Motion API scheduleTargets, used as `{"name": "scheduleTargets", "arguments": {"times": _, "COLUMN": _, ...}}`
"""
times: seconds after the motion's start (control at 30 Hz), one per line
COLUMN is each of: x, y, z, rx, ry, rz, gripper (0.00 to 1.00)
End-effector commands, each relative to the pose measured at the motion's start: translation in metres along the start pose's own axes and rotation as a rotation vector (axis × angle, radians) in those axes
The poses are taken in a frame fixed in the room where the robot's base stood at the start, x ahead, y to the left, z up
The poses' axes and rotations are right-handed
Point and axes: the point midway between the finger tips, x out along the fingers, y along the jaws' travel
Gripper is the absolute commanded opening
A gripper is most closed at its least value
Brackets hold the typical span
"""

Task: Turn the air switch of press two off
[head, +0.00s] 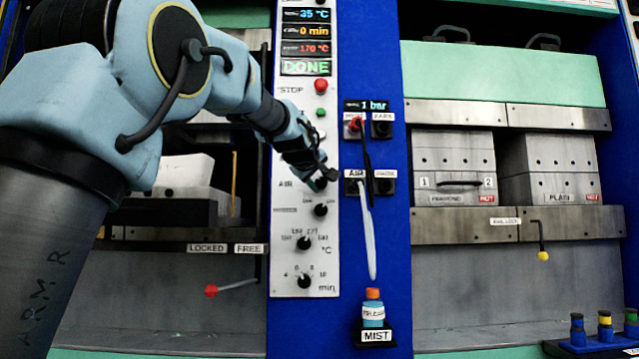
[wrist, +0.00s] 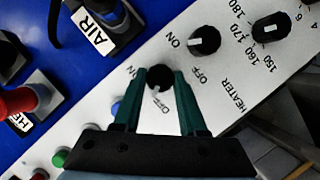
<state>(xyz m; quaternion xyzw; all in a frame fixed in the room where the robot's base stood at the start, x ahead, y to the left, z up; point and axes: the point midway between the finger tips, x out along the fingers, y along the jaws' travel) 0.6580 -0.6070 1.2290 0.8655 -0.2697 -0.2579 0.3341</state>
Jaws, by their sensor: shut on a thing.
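The air switch is a black round knob (wrist: 158,76) on the white control panel (head: 290,245), with ON and OFF printed beside it. In the wrist view my gripper (wrist: 159,80) has its two green fingers on either side of this knob and is shut on it. The knob's pale mark lies on the side of the OFF print. In the head view my gripper (head: 323,180) reaches the panel beside the AIR label and largely hides the knob.
The heater knob (head: 320,210) sits just below, with temperature (head: 304,243) and minute knobs (head: 305,281) further down. A red stop button (head: 320,86) and green button (head: 321,113) are above. Hose connectors (head: 356,183) and a mist bottle (head: 373,311) are on the blue post to the right.

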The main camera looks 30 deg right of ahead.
Motion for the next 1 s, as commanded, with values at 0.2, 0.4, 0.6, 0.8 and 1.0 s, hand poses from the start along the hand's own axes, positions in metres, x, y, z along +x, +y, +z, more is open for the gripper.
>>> {"name": "scheduleTargets", "arguments": {"times": 0.2, "x": 0.000, "y": 0.000, "z": 0.000, "rx": -0.002, "ry": 0.000, "rz": 0.000, "gripper": 0.00}}
{"name": "scheduleTargets", "arguments": {"times": 0.4, "x": 0.000, "y": 0.000, "z": 0.000, "rx": -0.001, "ry": 0.000, "rz": 0.000, "gripper": 0.60}}
{"name": "scheduleTargets", "arguments": {"times": 0.6, "x": 0.000, "y": 0.000, "z": 0.000, "rx": -0.001, "ry": 0.000, "rz": 0.000, "gripper": 0.71}}
{"name": "scheduleTargets", "arguments": {"times": 0.8, "x": -0.003, "y": 0.000, "z": 0.000, "rx": -0.001, "ry": 0.000, "rz": 0.001, "gripper": 0.71}}
{"name": "scheduleTargets", "arguments": {"times": 1.0, "x": -0.030, "y": 0.000, "z": 0.001, "rx": -0.002, "ry": -0.001, "rz": 0.004, "gripper": 0.71}}
